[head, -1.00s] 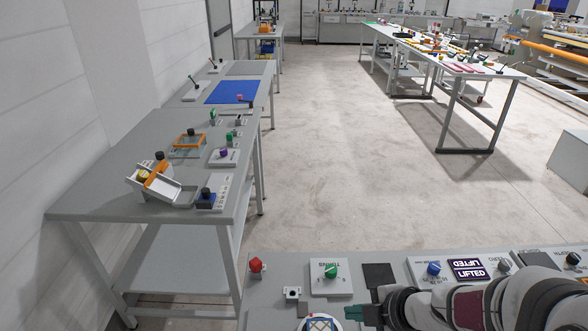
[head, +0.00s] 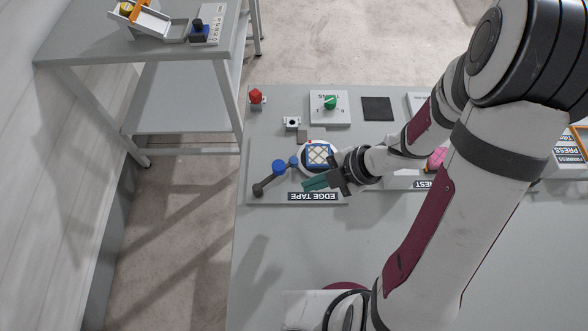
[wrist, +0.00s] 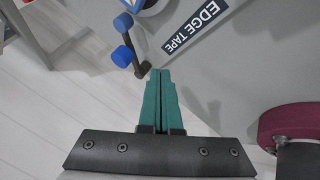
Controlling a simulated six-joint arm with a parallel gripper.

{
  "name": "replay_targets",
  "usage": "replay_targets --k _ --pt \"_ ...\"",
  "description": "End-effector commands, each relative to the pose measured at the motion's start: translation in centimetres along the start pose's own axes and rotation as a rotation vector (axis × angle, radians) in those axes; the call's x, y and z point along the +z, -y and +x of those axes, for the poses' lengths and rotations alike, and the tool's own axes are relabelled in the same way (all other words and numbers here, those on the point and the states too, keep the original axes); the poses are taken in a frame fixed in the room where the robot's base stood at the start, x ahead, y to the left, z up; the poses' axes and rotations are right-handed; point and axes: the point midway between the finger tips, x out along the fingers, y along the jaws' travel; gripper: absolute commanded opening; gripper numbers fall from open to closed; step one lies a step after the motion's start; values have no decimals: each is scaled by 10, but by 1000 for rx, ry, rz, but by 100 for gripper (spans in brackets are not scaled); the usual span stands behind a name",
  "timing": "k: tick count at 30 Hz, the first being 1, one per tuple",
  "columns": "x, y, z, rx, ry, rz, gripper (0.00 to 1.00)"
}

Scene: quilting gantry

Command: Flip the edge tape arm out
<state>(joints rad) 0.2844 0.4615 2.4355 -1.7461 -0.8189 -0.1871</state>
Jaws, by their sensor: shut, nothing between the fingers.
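The edge tape arm (head: 270,178) is a dark bar with blue knobs, on a grey plate (head: 262,198) whose label (head: 314,197) reads EDGE TAPE. In the head view it slants down and left, beside a white disc with a blue patterned square (head: 319,154). My gripper (head: 304,184) has teal fingers, closed together and empty, to the right of the arm. In the wrist view the fingertips (wrist: 160,72) point at the dark end of the edge tape arm (wrist: 138,62); I cannot tell whether they touch.
A red knob (head: 256,96), a small white button box (head: 292,123), a green TURNS knob (head: 330,102) and a dark square pad (head: 377,108) sit behind the plate. The bench (head: 262,260) is bare in front. A side bench (head: 75,45) stands at the left.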

Motion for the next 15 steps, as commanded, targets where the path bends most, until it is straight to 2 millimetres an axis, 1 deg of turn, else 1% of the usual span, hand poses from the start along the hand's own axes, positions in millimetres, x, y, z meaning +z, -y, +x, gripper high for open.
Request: replay_targets --k 1,3,6,9,15 --pt "-1 0 11 -3 -5 2 0" --pt "-1 1 25 -4 -4 1 0" --pt "0 -16 33 0 1 -6 0" --pt "0 -28 38 0 1 -4 0" --pt "0 -36 42 1 1 0 0"
